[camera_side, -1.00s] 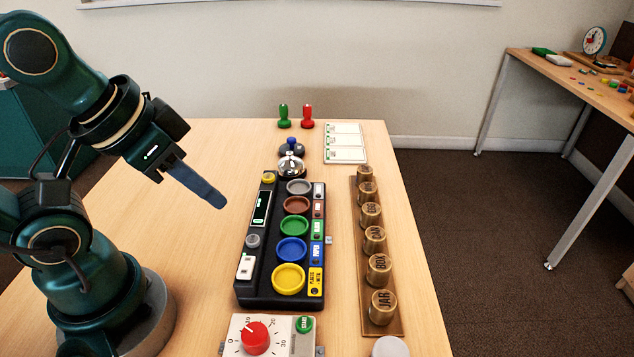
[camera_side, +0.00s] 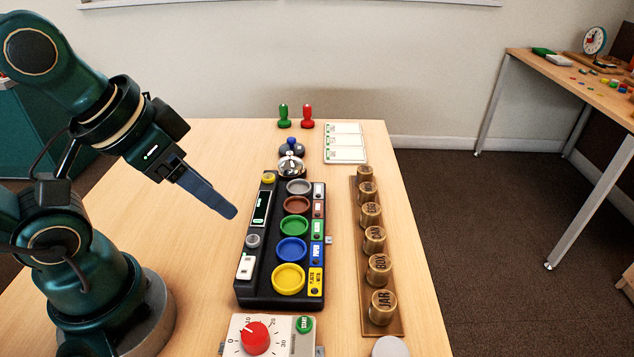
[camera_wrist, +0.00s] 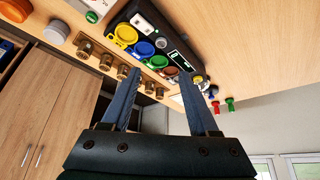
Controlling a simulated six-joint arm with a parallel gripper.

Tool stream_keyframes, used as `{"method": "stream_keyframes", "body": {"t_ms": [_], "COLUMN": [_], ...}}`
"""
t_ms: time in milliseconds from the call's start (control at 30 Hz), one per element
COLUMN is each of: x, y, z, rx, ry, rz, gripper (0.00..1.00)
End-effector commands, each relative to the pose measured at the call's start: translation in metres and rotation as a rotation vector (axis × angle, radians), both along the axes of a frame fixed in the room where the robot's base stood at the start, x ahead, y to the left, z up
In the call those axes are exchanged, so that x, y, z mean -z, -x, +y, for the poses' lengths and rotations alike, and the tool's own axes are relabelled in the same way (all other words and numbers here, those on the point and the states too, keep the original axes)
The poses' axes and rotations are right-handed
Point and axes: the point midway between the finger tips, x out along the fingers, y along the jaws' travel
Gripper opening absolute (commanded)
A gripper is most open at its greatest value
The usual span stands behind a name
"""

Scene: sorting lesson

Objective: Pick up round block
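Several brass round blocks stand in a row on a wooden strip (camera_side: 392,325) at the right side of the table in the side view. The nearest is a round block marked JAR (camera_side: 382,307), then one marked BOX (camera_side: 379,269) and one marked CAN (camera_side: 374,240). Which one the task means cannot be told. My gripper (camera_side: 233,212) hangs above the table, left of the black panel, apart from the blocks. In the wrist view my gripper (camera_wrist: 160,73) has its two blue fingers apart with nothing held. Brass blocks (camera_wrist: 104,62) show beyond the left finger there.
A black panel (camera_side: 247,293) with coloured round dishes lies between my gripper and the blocks. A red-knob timer (camera_side: 256,338) is in front. A bell (camera_side: 291,165), green and red stamps (camera_side: 283,116) and a white card (camera_side: 345,143) stand behind. The table's left part is clear.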

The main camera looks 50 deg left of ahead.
Motion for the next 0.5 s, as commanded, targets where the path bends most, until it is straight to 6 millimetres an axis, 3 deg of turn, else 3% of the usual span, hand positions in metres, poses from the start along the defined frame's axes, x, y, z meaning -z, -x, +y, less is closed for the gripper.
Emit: {"method": "stream_keyframes", "body": {"t_ms": [400, 500], "x": [-0.001, -0.018], "y": [-0.001, -0.018], "z": [0.0, 0.004], "rx": [-0.029, -0.099], "ry": [0.013, 0.034], "rz": [-0.007, -0.08], "gripper": [0.77, 0.77]}}
